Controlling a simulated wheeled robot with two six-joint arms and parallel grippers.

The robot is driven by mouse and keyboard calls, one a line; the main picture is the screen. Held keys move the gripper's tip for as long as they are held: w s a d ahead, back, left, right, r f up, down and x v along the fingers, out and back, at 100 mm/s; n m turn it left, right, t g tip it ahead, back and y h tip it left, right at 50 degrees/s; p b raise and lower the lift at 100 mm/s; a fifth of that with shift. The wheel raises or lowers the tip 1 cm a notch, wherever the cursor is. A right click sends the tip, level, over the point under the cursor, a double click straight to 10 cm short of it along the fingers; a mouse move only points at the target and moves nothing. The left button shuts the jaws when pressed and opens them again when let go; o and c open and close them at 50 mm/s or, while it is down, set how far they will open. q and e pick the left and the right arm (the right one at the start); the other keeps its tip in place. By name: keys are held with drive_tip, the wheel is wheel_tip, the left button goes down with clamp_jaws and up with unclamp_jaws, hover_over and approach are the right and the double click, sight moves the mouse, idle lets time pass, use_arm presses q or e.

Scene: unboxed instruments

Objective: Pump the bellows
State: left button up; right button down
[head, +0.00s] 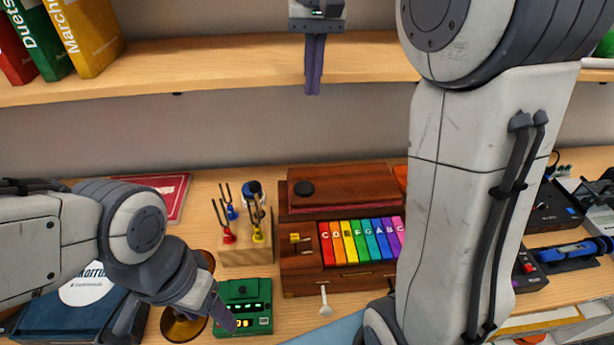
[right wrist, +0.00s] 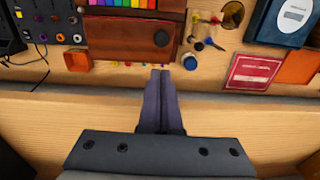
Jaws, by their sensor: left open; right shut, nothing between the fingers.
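The wooden keyboard instrument (head: 290,265) with rainbow keys (head: 360,241) stands on the table in the head view. Its red-brown back panel (head: 350,190), with a dark round knob (head: 303,188), lies behind the keys; I take this for the bellows part. The panel (right wrist: 120,40) and knob (right wrist: 161,38) also show in the right wrist view. My right gripper (head: 313,90) is shut and empty, pointing down above and behind the instrument, apart from it. It also shows in the right wrist view (right wrist: 159,75). My left gripper (head: 225,318) is open beside the green box, left of the instrument.
A wooden block with tuning forks (head: 245,250) stands left of the instrument; the green box (head: 243,292) and a brass piece (head: 185,325) are nearer. The shelf (head: 230,62) holds books at left. Audio gear (head: 555,210) lies at right. My right arm hides the instrument's right end.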

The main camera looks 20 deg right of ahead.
sight(308, 189)
drive_tip(key=f, duration=0.7)
drive_tip(key=f+p, duration=0.1)
drive_tip(key=f, duration=0.7)
drive_tip(key=f+p, duration=0.1)
drive_tip(key=f, duration=0.7)
drive_tip(key=shift+w+a+f, duration=0.15)
drive_tip(key=shift+w+a, duration=0.15)
drive_tip(key=shift+a, duration=0.1)
drive_tip(key=shift+f, duration=0.1)
wheel_tip(308, 189, down, 4)
drive_tip(key=shift+r+b, duration=0.15)
drive_tip(key=shift+b, duration=1.05)
drive_tip(key=shift+s, duration=0.1)
wheel_tip(308, 189, up, 3)
drive_tip(key=p, duration=0.3)
drive_tip(key=shift+r, duration=0.2)
drive_tip(key=shift+f, duration=0.15)
